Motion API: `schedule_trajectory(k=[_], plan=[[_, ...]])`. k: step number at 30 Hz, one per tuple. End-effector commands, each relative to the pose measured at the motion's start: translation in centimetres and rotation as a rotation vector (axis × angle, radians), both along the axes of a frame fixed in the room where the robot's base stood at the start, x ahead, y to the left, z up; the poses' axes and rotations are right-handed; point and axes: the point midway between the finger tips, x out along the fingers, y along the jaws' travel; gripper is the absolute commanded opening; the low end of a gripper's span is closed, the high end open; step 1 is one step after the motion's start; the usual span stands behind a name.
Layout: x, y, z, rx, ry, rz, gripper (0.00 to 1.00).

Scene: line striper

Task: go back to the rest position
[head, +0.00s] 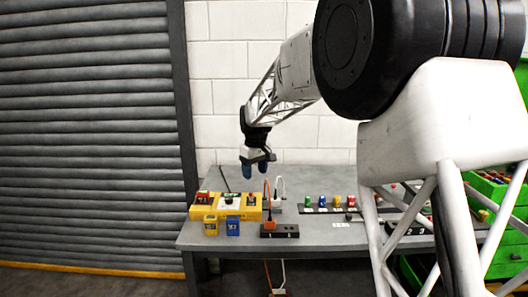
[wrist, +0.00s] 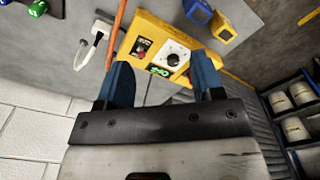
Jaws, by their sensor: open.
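My gripper (head: 257,167) is above the left part of a grey table (head: 330,240) in the head view, with its blue fingers pointing down. In the wrist view my gripper (wrist: 165,85) shows two blue fingers spread apart, with nothing between them. Beyond the fingers is a yellow box (wrist: 150,40) with a dial and a red switch. The same yellow box (head: 238,212) lies below my gripper in the head view. The gripper is apart from it.
A yellow block (head: 210,225) and a blue block (head: 233,226) stand at the table's front left. An orange cable (head: 267,195) and a white plug (head: 279,190) rise beside the yellow box. Several coloured pieces (head: 337,201) stand mid-table. Green drawers (head: 495,200) are at right.

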Motion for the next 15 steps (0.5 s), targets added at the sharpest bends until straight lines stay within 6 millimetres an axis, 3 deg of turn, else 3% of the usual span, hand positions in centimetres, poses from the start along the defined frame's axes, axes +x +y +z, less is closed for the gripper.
schedule_trajectory(k=[15], plan=[[-12.1,-7.9,4.7,0.011,-0.045,-0.185,0.61]])
